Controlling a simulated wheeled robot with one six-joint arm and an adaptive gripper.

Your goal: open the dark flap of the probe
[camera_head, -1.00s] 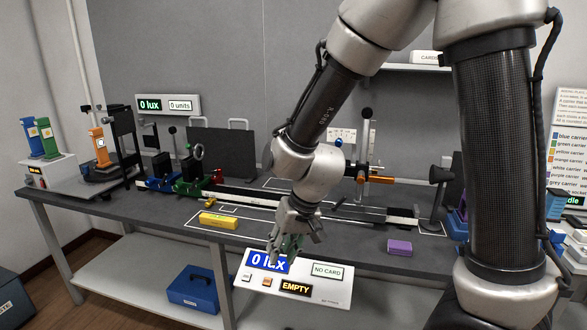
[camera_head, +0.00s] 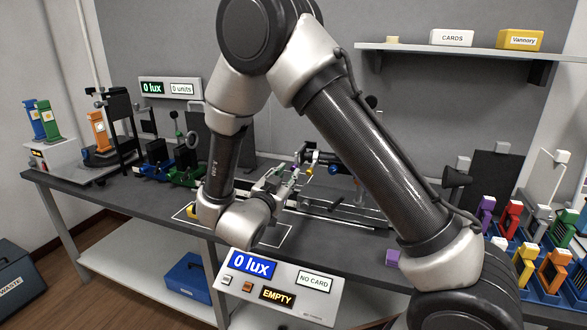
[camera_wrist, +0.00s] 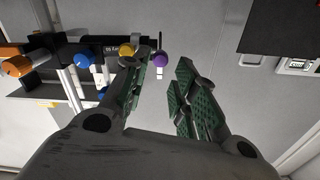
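My gripper (camera_head: 292,168) reaches over the middle of the bench, pointing toward the back. In the wrist view my gripper (camera_wrist: 158,88) is open, its green-padded fingers apart with nothing between them. A row of colored knobs lies ahead and to the left there: a blue knob (camera_wrist: 85,60), a yellow knob (camera_wrist: 126,50) and a purple knob (camera_wrist: 160,59). The purple knob is nearest the gap, but appears beyond the fingertips. I cannot clearly pick out the probe or its dark flap; my arm hides part of the bench.
A console (camera_head: 282,288) at the bench front reads 0 lux, NO CARD and EMPTY. A dark cone (camera_head: 457,179) stands to the right. Colored carriers fill a blue rack (camera_head: 536,292) at far right. A shelf (camera_head: 450,48) hangs above. A dark panel (camera_wrist: 280,25) is upper right in the wrist view.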

